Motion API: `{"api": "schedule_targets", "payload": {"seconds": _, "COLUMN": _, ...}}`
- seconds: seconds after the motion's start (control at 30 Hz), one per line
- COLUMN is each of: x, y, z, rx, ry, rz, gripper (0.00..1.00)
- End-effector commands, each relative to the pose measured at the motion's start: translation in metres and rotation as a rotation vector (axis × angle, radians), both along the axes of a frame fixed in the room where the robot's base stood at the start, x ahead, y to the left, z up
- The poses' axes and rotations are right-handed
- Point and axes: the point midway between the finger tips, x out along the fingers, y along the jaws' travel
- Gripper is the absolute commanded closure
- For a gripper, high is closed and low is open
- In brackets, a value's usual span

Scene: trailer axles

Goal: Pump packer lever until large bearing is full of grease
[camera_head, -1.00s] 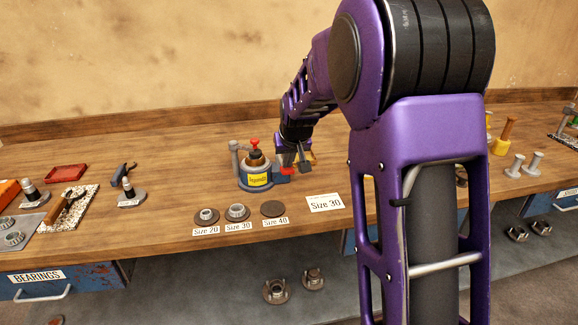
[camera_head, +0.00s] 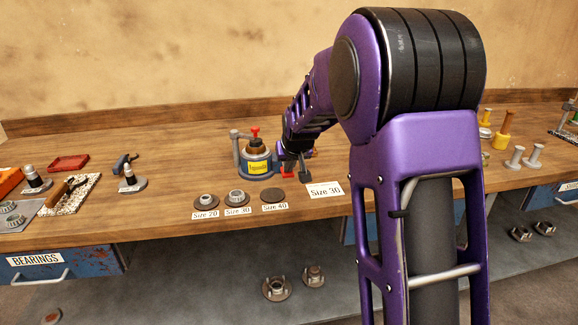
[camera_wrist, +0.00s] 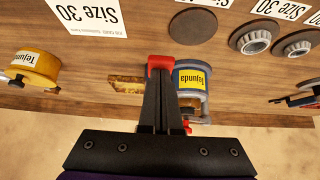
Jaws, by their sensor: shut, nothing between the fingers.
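The packer (camera_head: 258,167) is a grey-blue pot with a yellow label on the workbench, also seen in the wrist view (camera_wrist: 193,82). A brown ring-shaped part (camera_head: 257,147) sits on its top under a red knob (camera_head: 255,132); I cannot tell how much grease is in it. The packer's red lever end (camera_head: 287,171) is low, near the bench top. My gripper (camera_head: 304,176) is right of the packer, shut and empty. In the wrist view its fingers (camera_wrist: 160,80) lie over the red lever end (camera_wrist: 160,63), seemingly pressing or touching it.
Discs labelled Size 20 (camera_head: 206,202) and Size 30 (camera_head: 237,198) bear bearings; the Size 40 disc (camera_head: 273,195) is bare. A Size 30 card (camera_head: 325,190) lies near the bench's front edge. A yellow Tejunda tin (camera_wrist: 36,67) stands nearby.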

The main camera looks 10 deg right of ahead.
Motion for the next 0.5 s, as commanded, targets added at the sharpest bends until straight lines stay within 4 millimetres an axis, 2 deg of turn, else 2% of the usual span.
{"api": "schedule_targets", "payload": {"seconds": 0.03, "x": -0.005, "y": 0.0, "z": -0.012, "rx": 0.0, "ry": 0.025, "rz": 0.0, "gripper": 1.0}}
{"api": "schedule_targets", "payload": {"seconds": 0.17, "x": -0.004, "y": 0.0, "z": -0.005, "rx": 0.0, "ry": 0.024, "rz": 0.0, "gripper": 1.0}}
{"api": "schedule_targets", "payload": {"seconds": 0.27, "x": -0.003, "y": 0.0, "z": 0.01, "rx": 0.0, "ry": 0.019, "rz": 0.0, "gripper": 1.0}}
{"api": "schedule_targets", "payload": {"seconds": 0.4, "x": -0.001, "y": 0.0, "z": 0.045, "rx": 0.0, "ry": 0.006, "rz": 0.0, "gripper": 1.0}}
{"api": "schedule_targets", "payload": {"seconds": 0.5, "x": -0.018, "y": 0.0, "z": 0.055, "rx": 0.0, "ry": 0.001, "rz": 0.0, "gripper": 1.0}}
